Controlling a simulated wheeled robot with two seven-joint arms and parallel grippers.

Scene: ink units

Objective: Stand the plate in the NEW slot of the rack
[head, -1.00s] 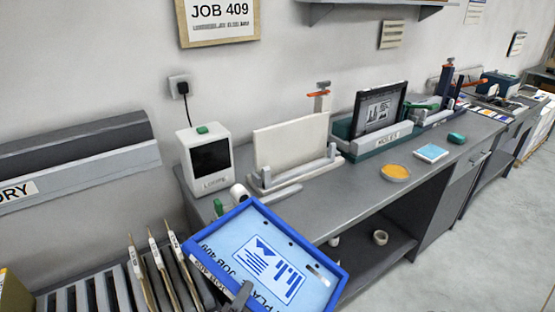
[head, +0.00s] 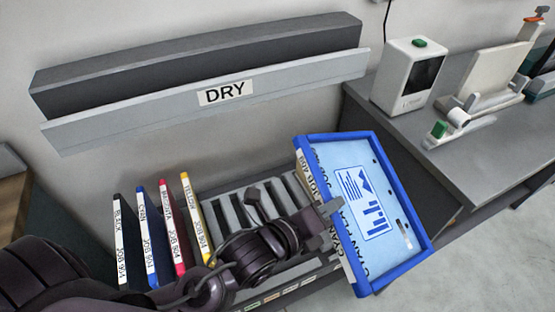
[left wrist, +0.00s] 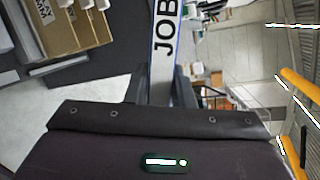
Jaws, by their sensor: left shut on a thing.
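The plate (head: 380,180) has a blue frame and a pale blue face with a printed chart and "CYAN PLATE" lettering. My left gripper (head: 328,222) is shut on its left edge and holds it tilted, right of the rack. In the left wrist view the plate's white "JOB" edge (left wrist: 165,40) rises between the fingers (left wrist: 166,88). The slatted rack (head: 232,212) holds black, cyan, magenta and yellow edged plates (head: 160,232) upright at its left. Several slots to their right look empty. My left arm hides part of the rack. I cannot read a NEW label.
A grey wall holder marked DRY (head: 225,92) hangs behind the rack. A white device (head: 408,76) and a cream stand (head: 490,85) are on the grey bench (head: 390,125) at right. Small coloured labels (head: 270,298) line the rack's front edge.

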